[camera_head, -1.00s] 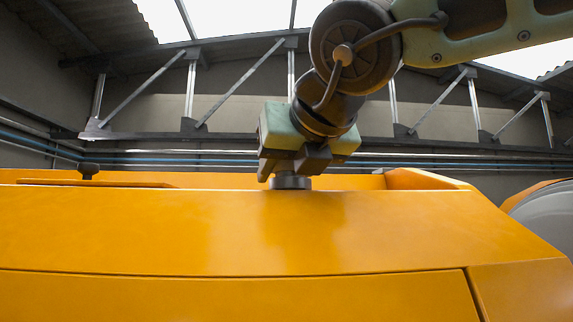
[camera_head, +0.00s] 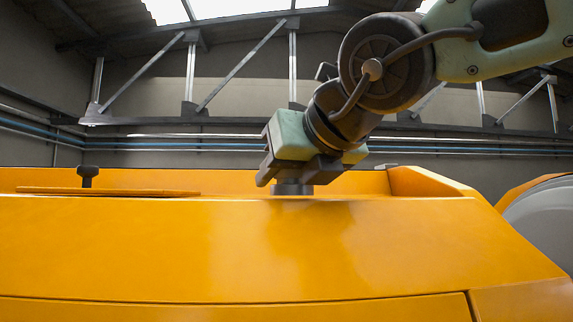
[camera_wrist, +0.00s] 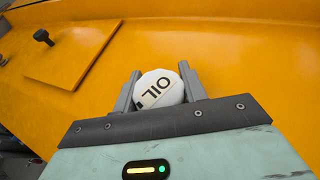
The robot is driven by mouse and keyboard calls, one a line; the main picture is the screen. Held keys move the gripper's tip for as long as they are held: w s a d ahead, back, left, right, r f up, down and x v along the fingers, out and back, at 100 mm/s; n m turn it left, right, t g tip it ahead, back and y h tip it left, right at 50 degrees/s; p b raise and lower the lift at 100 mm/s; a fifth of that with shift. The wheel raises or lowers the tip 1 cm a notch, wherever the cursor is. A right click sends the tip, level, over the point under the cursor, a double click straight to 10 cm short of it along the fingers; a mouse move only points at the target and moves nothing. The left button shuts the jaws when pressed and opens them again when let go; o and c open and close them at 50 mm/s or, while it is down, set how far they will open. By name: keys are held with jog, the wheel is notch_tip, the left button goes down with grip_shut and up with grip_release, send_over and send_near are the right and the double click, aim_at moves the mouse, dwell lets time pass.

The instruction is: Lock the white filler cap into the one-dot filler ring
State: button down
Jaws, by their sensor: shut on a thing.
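The white filler cap, marked OIL (camera_wrist: 168,90), sits between the two fingers of my gripper (camera_wrist: 160,72) in the wrist view. My gripper is shut on it, one finger on each side. In the head view my gripper (camera_head: 291,180) is tilted just above the orange body's top edge. A short grey round piece (camera_head: 292,189) shows directly under the fingers and meets the orange surface. I cannot tell whether this is the filler ring. No dot mark shows, and the cap's underside and its seating are hidden.
The orange machine body (camera_head: 250,245) fills the lower head view. A raised flat panel (camera_head: 110,191) and a dark knob (camera_head: 88,174) lie to the left. A raised orange edge (camera_head: 430,182) stands to the right. Roof trusses and pipes are behind.

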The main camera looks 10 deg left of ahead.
jog(key=shift+s+a+f+n+g+y+p, duration=0.15)
jog(key=shift+n+g+y+p, duration=0.45)
jog(key=shift+p, duration=3.55)
jog(key=shift+f+p, duration=0.15)
jog(key=shift+p, duration=0.25)
jog(key=c, duration=0.7)
grip_release()
jog(key=shift+r, duration=0.2)
